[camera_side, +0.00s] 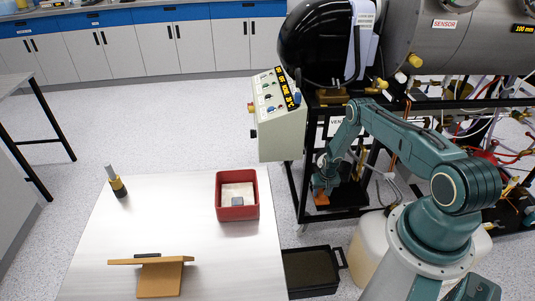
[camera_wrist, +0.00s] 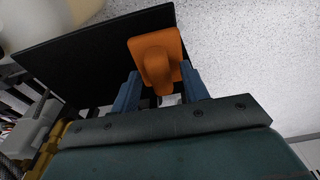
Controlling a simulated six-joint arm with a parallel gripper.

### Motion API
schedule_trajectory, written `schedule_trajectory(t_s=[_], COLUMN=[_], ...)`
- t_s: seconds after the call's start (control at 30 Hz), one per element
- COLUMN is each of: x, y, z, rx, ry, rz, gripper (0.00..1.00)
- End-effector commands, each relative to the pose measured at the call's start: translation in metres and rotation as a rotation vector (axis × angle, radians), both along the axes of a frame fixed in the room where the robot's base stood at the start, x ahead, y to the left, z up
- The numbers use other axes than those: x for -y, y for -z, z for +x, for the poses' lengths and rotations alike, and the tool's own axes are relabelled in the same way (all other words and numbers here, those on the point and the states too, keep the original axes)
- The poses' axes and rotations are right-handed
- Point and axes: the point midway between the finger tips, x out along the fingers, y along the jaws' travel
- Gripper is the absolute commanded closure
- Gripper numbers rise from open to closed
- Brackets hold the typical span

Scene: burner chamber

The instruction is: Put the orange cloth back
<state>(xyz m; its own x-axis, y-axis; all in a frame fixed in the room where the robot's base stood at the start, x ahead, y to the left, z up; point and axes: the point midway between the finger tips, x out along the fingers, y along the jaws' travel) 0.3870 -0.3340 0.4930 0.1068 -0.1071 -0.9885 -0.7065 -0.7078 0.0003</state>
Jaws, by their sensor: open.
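The orange cloth (camera_side: 322,201) lies on a black shelf (camera_side: 348,196) low on the cart at right. In the wrist view the cloth (camera_wrist: 154,50) has a flat part and a raised lump in its middle, on the black plate (camera_wrist: 80,60) near its edge. My gripper (camera_side: 321,189) is low over the shelf, right at the cloth. In the wrist view my gripper's (camera_wrist: 158,88) two blue fingers are apart, one on each side of the raised lump. I cannot tell whether they touch it. Part of the cloth is hidden behind my gripper in the side view.
A metal table (camera_side: 190,210) at left holds a red box (camera_side: 238,214), a brown stand (camera_side: 158,280) and a black-and-yellow tool (camera_side: 117,186). A black tray (camera_side: 311,272) sits beside the table. A control box (camera_side: 277,118) and cart frame stand close to my arm.

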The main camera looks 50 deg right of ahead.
Motion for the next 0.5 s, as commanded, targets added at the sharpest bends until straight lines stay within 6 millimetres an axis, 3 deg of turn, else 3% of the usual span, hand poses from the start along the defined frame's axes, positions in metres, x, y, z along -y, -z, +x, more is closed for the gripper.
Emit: schedule_trajectory(t_s=[0.5], x=[-0.005], y=[-0.046], z=[-0.005], rx=[-0.001], ry=[0.0], rz=[0.001], gripper=[0.55])
